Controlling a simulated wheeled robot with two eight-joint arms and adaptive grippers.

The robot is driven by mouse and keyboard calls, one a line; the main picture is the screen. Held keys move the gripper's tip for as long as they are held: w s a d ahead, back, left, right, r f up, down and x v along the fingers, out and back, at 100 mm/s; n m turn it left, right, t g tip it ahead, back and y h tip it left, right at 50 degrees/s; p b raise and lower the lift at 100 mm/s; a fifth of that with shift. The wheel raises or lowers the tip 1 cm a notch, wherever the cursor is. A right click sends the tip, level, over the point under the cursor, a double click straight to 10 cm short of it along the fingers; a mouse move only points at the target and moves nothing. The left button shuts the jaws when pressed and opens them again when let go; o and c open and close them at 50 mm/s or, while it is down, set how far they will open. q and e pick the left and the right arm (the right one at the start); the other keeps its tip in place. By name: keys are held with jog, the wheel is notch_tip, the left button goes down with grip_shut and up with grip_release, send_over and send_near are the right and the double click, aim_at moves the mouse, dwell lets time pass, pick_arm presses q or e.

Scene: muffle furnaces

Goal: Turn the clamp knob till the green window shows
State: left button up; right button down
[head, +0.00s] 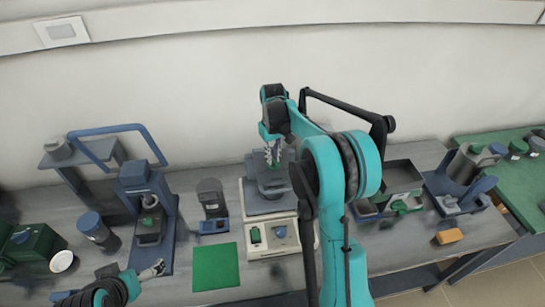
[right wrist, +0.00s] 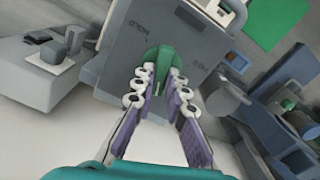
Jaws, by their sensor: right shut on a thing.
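The green clamp knob (right wrist: 158,58) sits on a grey plate (right wrist: 170,25) in the right wrist view. My right gripper (right wrist: 157,78) is shut on it, with a finger on each side. In the head view my right gripper (head: 273,154) is above the grey device (head: 268,197) on a cream base, and its arm hides part of that device; the knob is hard to make out there. Faint lettering shows on the plate on both sides of the knob. I cannot make out a green window. My left gripper (head: 152,271) is low at the left, away from the knob, too small to read.
A blue press (head: 150,205) and a dark blue canister (head: 98,230) stand left of the device. A flat green mat (head: 215,266) lies at the front. A dark tray (head: 400,175) and a yellow block (head: 448,236) are to the right.

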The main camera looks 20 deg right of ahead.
jog(key=m, duration=0.6)
jog(key=shift+d, duration=0.15)
jog(key=m, duration=0.5)
jog(key=shift+s+d+m, duration=0.1)
jog(key=shift+m, duration=0.3)
jog(key=m, duration=0.5)
jog(key=shift+s, duration=0.1)
jog(key=m, duration=0.6)
jog(key=shift+s, duration=0.15)
jog(key=shift+m, duration=0.3)
jog(key=c, duration=1.5)
grip_release()
jog(key=shift+c, duration=0.2)
